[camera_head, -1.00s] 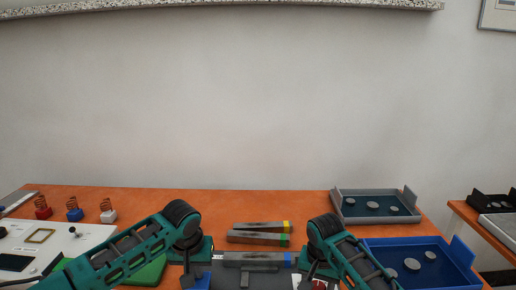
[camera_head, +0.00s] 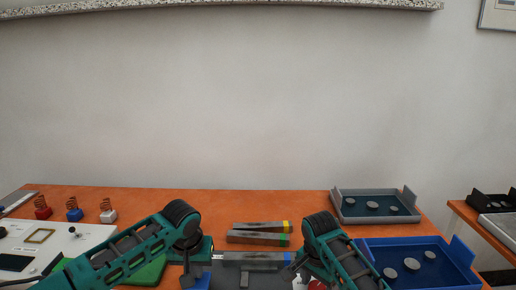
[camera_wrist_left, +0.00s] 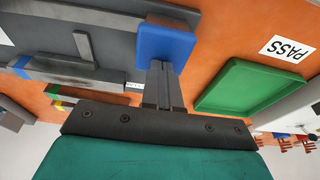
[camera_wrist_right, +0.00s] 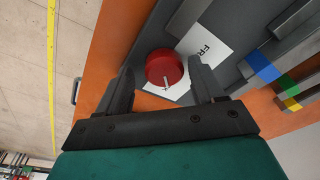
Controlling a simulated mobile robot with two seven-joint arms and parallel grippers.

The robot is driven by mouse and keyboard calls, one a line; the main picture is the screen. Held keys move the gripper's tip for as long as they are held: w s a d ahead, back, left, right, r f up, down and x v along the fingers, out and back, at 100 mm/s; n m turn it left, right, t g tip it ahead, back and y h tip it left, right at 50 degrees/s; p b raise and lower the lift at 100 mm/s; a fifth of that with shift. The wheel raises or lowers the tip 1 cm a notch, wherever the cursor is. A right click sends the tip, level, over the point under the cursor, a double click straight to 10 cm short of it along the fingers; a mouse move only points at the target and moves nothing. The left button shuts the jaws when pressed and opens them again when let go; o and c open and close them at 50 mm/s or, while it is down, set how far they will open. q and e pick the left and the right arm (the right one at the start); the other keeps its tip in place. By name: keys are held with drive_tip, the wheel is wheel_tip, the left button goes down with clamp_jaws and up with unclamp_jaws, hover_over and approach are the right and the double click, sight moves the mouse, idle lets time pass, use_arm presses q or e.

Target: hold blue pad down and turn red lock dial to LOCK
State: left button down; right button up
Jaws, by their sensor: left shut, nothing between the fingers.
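The blue pad (camera_wrist_left: 165,42) is in the left wrist view, on a dark grey fixture; its edge also shows in the head view (camera_head: 201,282). My left gripper (camera_wrist_left: 162,66) is shut, with nothing between its fingers, and its tips are at the blue pad, seemingly touching it. The red lock dial (camera_wrist_right: 163,66) has a pale pointer mark and sits by a white label plate (camera_wrist_right: 206,47) that reads "FR", the rest hidden. My right gripper (camera_wrist_right: 163,80) is open, one finger on each side of the dial; I cannot tell whether they touch it.
Dark bars with yellow (camera_head: 287,226), green and blue ends lie near the fixture. A green tray (camera_wrist_left: 245,86) is beside the blue pad. A blue tray (camera_head: 445,242) and a grey tray (camera_head: 404,191) with discs are at right. Small coils stand at left.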

use_arm(q)
drive_tip(key=shift+s+f, duration=0.3)
drive_tip(key=shift+f, duration=0.15)
use_arm(e)
drive_tip(key=shift+a+r, duration=0.1)
drive_tip(key=shift+r, duration=3.4)
use_arm(q)
drive_tip(key=shift+w+r, duration=0.1)
drive_tip(key=shift+r, duration=0.45)
use_arm(e)
drive_tip(key=shift+w, duration=0.1)
drive_tip(key=shift+r+p, duration=0.2)
drive_tip(key=shift+p, duration=0.1)
use_arm(q)
wheel_tip(320, 180, up, 7)
drive_tip(key=shift+w+r, duration=0.15)
